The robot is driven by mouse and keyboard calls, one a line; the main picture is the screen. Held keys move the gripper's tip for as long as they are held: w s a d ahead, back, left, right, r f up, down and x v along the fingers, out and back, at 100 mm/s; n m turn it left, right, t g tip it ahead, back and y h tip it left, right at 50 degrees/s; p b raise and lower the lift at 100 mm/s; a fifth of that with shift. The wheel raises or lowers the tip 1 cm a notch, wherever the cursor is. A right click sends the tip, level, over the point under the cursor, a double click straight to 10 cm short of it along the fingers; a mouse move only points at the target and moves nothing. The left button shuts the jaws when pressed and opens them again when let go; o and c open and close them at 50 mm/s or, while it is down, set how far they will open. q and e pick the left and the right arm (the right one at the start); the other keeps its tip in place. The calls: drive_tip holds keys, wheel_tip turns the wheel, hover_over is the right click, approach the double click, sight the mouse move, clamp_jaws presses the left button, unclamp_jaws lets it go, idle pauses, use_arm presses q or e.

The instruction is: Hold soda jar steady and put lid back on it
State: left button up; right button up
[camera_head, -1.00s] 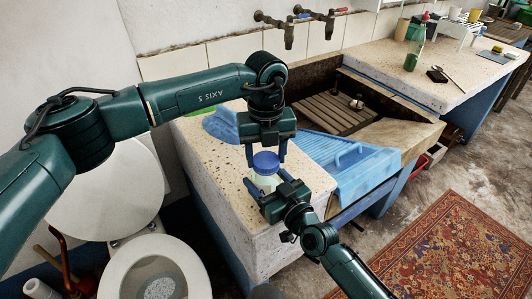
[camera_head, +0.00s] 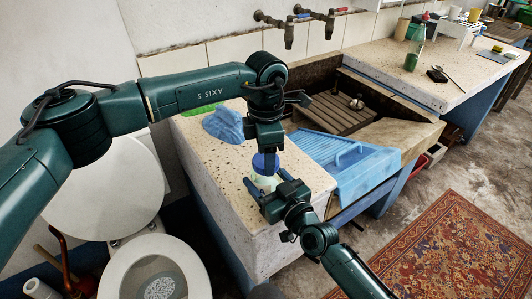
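The soda jar (camera_head: 264,183) is a small pale jar standing upright near the front edge of the speckled stone counter. Its blue lid (camera_head: 258,163) sits level on the jar's mouth; whether the thread has caught cannot be seen. My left gripper (camera_head: 267,160) points straight down from above, with its fingers around the lid, one in front hiding part of it. The far finger is hidden. My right gripper (camera_head: 267,182) reaches in from the lower right, shut with one finger on each side of the jar's body.
A blue cloth (camera_head: 223,124) and a green item (camera_head: 200,110) lie behind on the counter. Taps (camera_head: 289,35) jut from the wall. A toilet (camera_head: 155,270) stands lower left.

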use_arm(q)
drive_tip(key=o, duration=0.5)
drive_tip(key=shift+c, duration=0.2)
drive_tip(key=shift+r, duration=2.25)
drive_tip(key=shift+c, duration=0.3)
wheel_tip(320, 180, up, 2)
drive_tip(key=n, duration=0.7)
drive_tip(key=r+n, duration=0.1)
drive_tip(key=shift+r+n, duration=0.25)
drive_tip(key=shift+n, duration=0.15)
